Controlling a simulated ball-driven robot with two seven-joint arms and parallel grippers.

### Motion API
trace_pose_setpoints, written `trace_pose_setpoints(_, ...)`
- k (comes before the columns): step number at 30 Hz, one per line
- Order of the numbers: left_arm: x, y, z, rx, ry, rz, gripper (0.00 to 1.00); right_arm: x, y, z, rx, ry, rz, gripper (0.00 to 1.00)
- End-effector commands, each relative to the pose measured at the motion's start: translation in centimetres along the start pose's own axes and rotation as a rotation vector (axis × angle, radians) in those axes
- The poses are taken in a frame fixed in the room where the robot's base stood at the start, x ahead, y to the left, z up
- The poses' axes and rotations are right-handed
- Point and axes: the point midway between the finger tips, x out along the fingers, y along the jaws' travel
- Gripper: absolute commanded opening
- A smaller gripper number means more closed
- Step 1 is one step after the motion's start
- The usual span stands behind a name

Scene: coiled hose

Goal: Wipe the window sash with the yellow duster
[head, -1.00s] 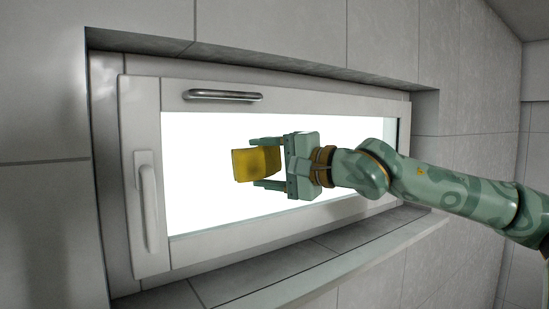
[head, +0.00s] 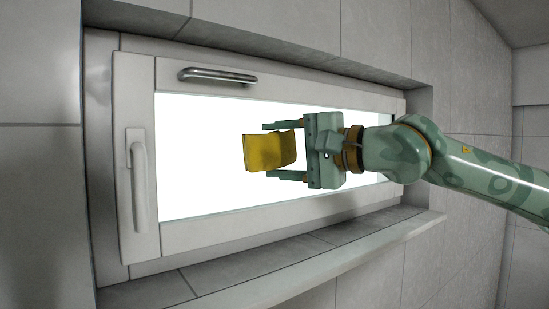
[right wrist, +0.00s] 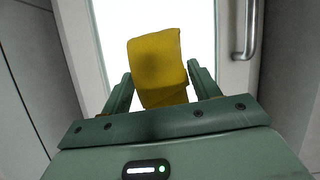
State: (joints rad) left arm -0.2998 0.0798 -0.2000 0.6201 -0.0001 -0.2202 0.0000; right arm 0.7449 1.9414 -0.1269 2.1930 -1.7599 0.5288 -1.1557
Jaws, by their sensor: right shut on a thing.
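The window sash (head: 205,237) is a white frame around a bright pane, set in a tiled recess; its frame also shows in the right wrist view (right wrist: 234,82). The yellow duster (head: 264,151) is a small block-like pad in front of the pane. My right gripper (head: 284,150) comes in from the right and is shut on the duster, with one finger above and one below it. In the right wrist view the duster (right wrist: 157,62) sticks out beyond the fingers. I cannot tell whether it touches the pane. My left gripper is not in view.
A metal bar handle (head: 217,76) is on the sash's top rail. A white lever handle (head: 138,185) stands on its left side. A tiled sill ledge (head: 300,258) runs below. Recess walls close in at the left, top and right.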

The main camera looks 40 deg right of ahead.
Motion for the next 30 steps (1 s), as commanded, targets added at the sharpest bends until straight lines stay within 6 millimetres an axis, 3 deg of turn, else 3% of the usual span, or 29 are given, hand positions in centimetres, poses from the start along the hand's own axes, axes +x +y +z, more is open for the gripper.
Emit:
trace_pose_setpoints(7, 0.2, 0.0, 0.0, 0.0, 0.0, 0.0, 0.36, -0.3, -0.1, 0.1, -0.001, 0.001, -0.002, 0.43)
trace_pose_setpoints(16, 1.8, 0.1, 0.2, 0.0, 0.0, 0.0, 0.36, -2.6, 0.1, 1.1, -0.001, 0.001, -0.001, 0.43)
trace_pose_setpoints(30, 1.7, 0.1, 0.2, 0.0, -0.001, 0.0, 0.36, -2.8, -0.1, 1.1, 0.0, 0.0, 0.0, 0.43)
